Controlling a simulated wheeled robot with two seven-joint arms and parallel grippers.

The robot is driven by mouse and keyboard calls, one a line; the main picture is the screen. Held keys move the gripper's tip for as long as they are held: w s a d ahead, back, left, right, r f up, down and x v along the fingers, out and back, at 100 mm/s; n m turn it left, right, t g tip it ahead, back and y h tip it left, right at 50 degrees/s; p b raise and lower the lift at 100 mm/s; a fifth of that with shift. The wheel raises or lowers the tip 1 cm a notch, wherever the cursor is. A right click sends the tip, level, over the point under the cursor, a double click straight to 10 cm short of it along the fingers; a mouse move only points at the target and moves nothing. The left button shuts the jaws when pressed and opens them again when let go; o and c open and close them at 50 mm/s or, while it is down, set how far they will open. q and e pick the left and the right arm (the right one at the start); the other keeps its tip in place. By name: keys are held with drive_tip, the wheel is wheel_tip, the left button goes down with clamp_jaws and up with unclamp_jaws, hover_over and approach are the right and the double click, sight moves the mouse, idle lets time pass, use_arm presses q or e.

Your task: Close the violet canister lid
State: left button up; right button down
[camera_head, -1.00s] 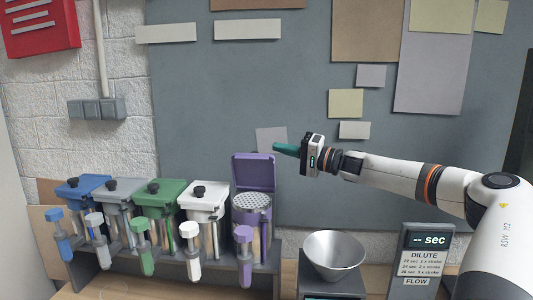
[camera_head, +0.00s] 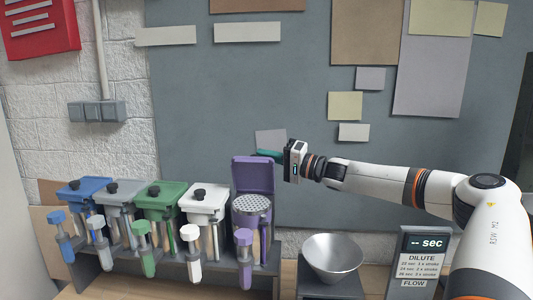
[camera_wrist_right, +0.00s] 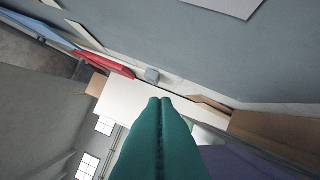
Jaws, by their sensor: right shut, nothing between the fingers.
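The violet canister (camera_head: 251,214) stands at the right end of the row, its perforated top showing. Its violet lid (camera_head: 254,174) is open and stands upright on the hinge at the back. My right gripper (camera_head: 268,154) is shut and empty, its green fingers just above and behind the lid's top edge, partly hidden by it. I cannot tell whether they touch the lid. In the right wrist view the shut fingers (camera_wrist_right: 160,140) fill the lower middle, and a violet surface (camera_wrist_right: 245,162) lies beside them at the lower right. My left gripper is not in view.
Blue (camera_head: 83,190), grey (camera_head: 119,190), green (camera_head: 160,193) and white (camera_head: 204,198) canisters with closed lids stand to the left. Coloured-handled dispensers hang in front. A metal bowl (camera_head: 333,258) and a display sign (camera_head: 424,256) stand to the right. A grey board (camera_head: 230,100) is behind.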

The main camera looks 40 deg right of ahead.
drive_tip(key=shift+s+a+f, duration=0.15)
drive_tip(key=shift+a+f, duration=0.05)
drive_tip(key=shift+a, duration=0.25)
drive_tip(key=shift+s, duration=0.1)
